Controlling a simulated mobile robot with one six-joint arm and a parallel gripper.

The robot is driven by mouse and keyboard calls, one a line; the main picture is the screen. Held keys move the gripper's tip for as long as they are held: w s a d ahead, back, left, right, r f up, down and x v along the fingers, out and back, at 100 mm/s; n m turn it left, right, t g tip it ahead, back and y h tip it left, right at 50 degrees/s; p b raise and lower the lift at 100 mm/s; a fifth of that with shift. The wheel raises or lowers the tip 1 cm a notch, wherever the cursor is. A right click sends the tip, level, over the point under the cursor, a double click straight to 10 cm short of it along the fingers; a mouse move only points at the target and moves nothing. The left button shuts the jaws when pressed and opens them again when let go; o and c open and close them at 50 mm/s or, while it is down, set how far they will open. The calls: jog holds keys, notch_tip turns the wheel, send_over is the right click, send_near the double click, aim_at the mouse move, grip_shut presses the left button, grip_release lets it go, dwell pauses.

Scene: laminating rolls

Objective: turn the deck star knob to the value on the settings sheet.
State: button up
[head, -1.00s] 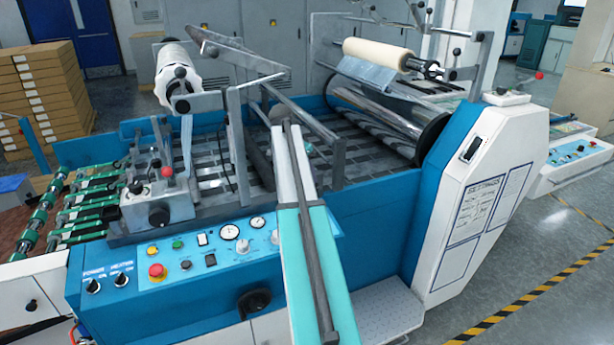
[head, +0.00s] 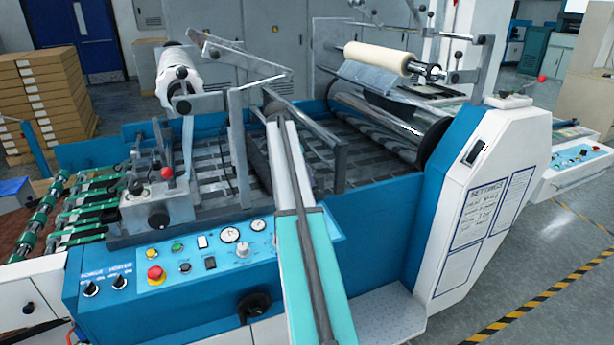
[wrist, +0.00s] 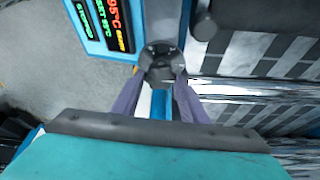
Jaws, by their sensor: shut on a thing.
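In the wrist view a dark lobed knob (wrist: 160,62), which I take to be the deck star knob, sits between the fingertips of my gripper (wrist: 160,80). My gripper is shut on it, one finger at each side. The knob's scale or value cannot be read. In the head view the gripper and knob are hidden beyond my teal and white arm. The settings sheet (head: 482,212) hangs on the white end panel at the right; its heading shows, but its handwritten lines are too small to read.
A display (wrist: 108,22) with orange and green text is beside the knob in the wrist view. A metal roller (head: 385,115) and grey frame bars (head: 317,135) stand close around my arm. The blue control panel (head: 215,258) lies left of my arm.

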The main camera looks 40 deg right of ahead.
jog(key=o, duration=1)
jog(key=shift+o, duration=0.2)
jog(key=shift+r+b, duration=0.85)
jog(key=shift+r, duration=0.9)
jog(key=s+a+r+b, duration=0.1)
jog(key=s+a+b, duration=0.2)
jog(key=s+a, duration=0.7)
jog(key=shift+s+r+b, duration=0.2)
jog(key=shift+s+b, duration=0.1)
jog(key=shift+s, duration=0.95)
jog(key=shift+a, duration=0.1)
